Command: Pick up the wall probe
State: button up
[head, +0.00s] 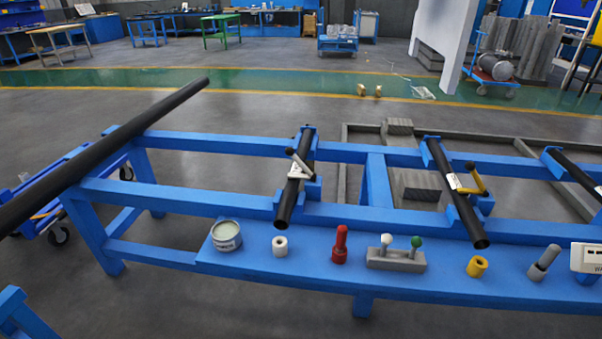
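A white box (586,258) with a label starting "WA" is cut off by the right edge of the head view. Next to it, on the blue front shelf (330,271), a grey cylindrical piece (543,262) with a lighter narrow end leans tilted; it looks like the wall probe, though no label on it can be read. It stands apart from the yellow ring (477,266) to its left. My gripper is not in view.
On the shelf stand a tin (226,237), a white ring (280,246), a red tool (340,245) and a grey block (396,260) with white and green balls. Black tubes (296,185) lie across the blue frame behind. A long black tube (110,150) crosses the left end.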

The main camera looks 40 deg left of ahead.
aim_at(552, 251)
jog(key=i+j, duration=0.15)
jog(key=i, duration=0.4)
jog(key=i+j+z, duration=0.15)
jog(key=i, duration=0.35)
jog(key=i+j, duration=0.25)
jog(key=i, duration=0.25)
jog(key=i+z, duration=0.05)
